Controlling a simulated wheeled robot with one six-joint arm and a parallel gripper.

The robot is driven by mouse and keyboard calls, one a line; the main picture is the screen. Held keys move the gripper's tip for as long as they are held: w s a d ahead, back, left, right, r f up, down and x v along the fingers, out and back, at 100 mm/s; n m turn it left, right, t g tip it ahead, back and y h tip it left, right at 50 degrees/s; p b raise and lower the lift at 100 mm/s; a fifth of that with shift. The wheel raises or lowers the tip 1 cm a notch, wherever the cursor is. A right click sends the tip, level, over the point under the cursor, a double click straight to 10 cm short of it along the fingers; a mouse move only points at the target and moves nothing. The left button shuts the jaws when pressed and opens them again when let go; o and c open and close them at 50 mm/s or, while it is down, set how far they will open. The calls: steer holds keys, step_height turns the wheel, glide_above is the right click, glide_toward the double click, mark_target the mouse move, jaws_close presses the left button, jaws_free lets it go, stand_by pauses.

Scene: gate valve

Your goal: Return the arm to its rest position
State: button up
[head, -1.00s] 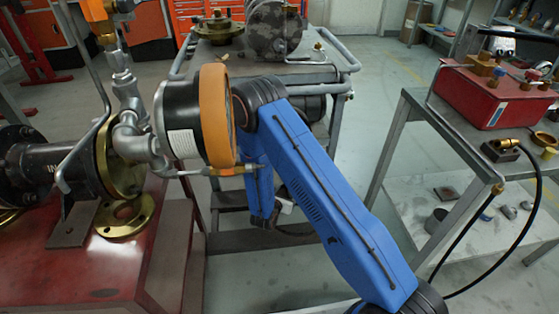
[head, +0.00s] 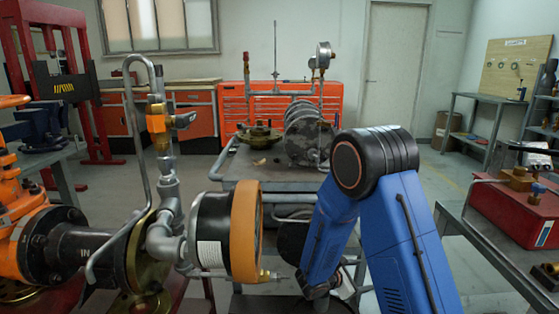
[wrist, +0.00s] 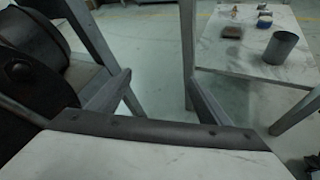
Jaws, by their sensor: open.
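My blue arm (head: 400,240) is folded at its black elbow in the head view, right of the orange-rimmed gauge (head: 245,232). Its forearm (head: 330,235) hangs down in front of the grey cart. My gripper is not clearly visible there. In the wrist view, my gripper (wrist: 159,80) shows two grey fingers standing wide apart, with nothing between them. The gate valve (head: 28,240), with orange body and black flange, stands at the left in the head view, apart from the arm.
A grey cart (head: 275,172) with flanges stands behind the arm. A red box (head: 515,212) sits on a bench at right. The wrist view shows a shelf (wrist: 250,60) with a dark cup (wrist: 283,47) and small parts. Open floor (head: 425,180) lies beyond.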

steer(key=s+d+r+m+g+y, duration=0.1)
steer(key=s+d+r+m+g, duration=0.2)
steer(key=s+r+m, duration=0.45)
steer(key=s+d+r+m+g+y, duration=0.2)
steer(key=s+d+r+m+g, duration=0.15)
steer(key=s+r, duration=0.65)
steer(key=s+a+r+m+t+y, duration=0.2)
steer(key=s+a+r+m+y, duration=0.2)
steer(key=s, duration=0.5)
steer(key=s+a+r+m+t+y, duration=0.2)
steer(key=s+a+r+m+y, duration=0.2)
steer(key=s, duration=0.6)
steer(key=shift+a+m+y, duration=0.3)
steer(key=shift+a+m, duration=0.1)
steer(key=shift+a, duration=0.5)
